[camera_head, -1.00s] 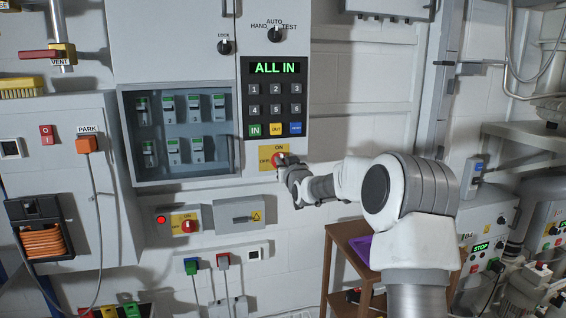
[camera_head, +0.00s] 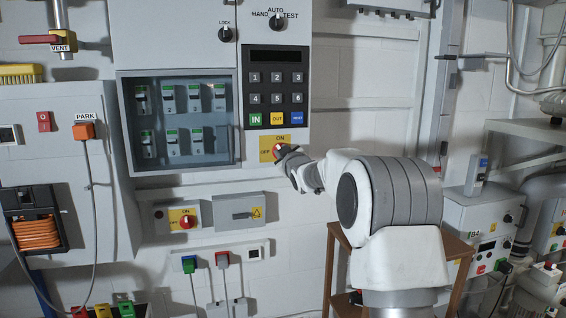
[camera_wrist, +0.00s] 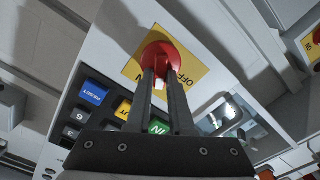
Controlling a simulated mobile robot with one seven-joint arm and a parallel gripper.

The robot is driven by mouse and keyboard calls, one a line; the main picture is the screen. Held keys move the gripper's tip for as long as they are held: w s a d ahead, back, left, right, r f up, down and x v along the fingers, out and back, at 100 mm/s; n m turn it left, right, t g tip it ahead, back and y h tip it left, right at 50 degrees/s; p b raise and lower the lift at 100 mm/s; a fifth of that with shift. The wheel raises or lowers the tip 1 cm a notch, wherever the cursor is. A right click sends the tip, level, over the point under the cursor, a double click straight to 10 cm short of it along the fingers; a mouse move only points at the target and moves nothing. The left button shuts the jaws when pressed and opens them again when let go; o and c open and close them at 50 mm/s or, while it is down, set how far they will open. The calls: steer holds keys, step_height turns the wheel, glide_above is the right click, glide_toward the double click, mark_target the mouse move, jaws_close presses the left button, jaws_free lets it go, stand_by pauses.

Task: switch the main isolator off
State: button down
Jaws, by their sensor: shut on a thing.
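The main isolator is a red rotary knob (camera_wrist: 165,50) on a yellow plate (camera_head: 266,156) marked ON and OFF. It sits at the lower right of the grey wall cabinet, under the keypad. My gripper (camera_head: 284,152) reaches it from the right and partly covers it in the head view. In the wrist view my gripper (camera_wrist: 161,84) has both fingers closed on the knob, with a white mark showing between them. The finger ends hide part of the knob, so its exact pointer angle is hard to read. The cabinet display (camera_head: 275,55) is dark.
The keypad (camera_head: 276,97) is just above the knob. A glass-fronted breaker box (camera_head: 180,172) is to its left. Below are a smaller red switch (camera_head: 186,222) and a grey box (camera_head: 232,213). A wooden stand (camera_head: 330,270) is below my arm.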

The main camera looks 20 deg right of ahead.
steer(key=n+b, duration=0.2)
steer(key=n, duration=0.1)
steer(key=n+b, duration=0.2)
steer(key=n, duration=0.2)
steer(key=f+n+b, duration=0.1)
steer(key=n+b, duration=0.2)
steer(key=n, duration=0.1)
steer(key=shift+a, duration=0.3)
steer(key=shift+n, duration=0.3)
steer(key=c, duration=0.8)
jaws_free()
steer(key=s+b, duration=0.1)
steer(key=s, duration=1.6)
steer(key=shift+s, duration=0.25)
